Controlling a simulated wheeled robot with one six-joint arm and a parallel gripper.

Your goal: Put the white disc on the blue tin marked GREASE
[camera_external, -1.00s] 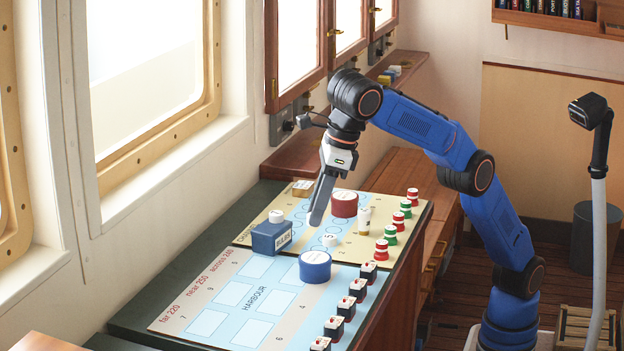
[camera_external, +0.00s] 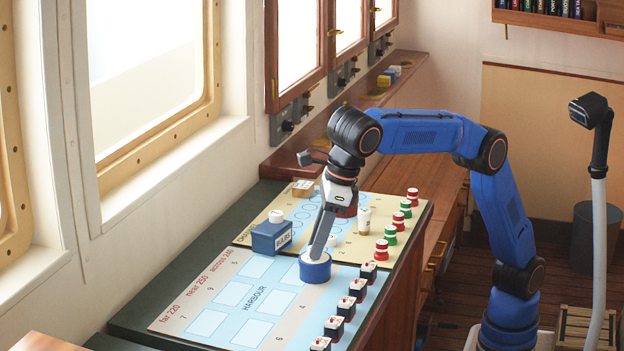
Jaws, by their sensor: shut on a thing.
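The blue tin (camera_external: 315,274) stands upright near the top right of the blue HARBOUR sheet; its marking cannot be read here. My gripper (camera_external: 316,257) points down over the tin's top, its fingers shut. A white round surface (camera_external: 307,262) shows around the fingertips, and I take it for the white disc in my grip. It covers most of the tin's top. Whether it rests on the tin or is just above it, I cannot tell. The fingers hide part of it.
A blue container with a white cap (camera_external: 270,238) stands to the left. A small white piece (camera_external: 333,240) and a white bottle (camera_external: 364,221) stand behind. Red and green pieces (camera_external: 390,234) and several dark blocks (camera_external: 346,307) line the right edge. My gripper mostly hides a red tin.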

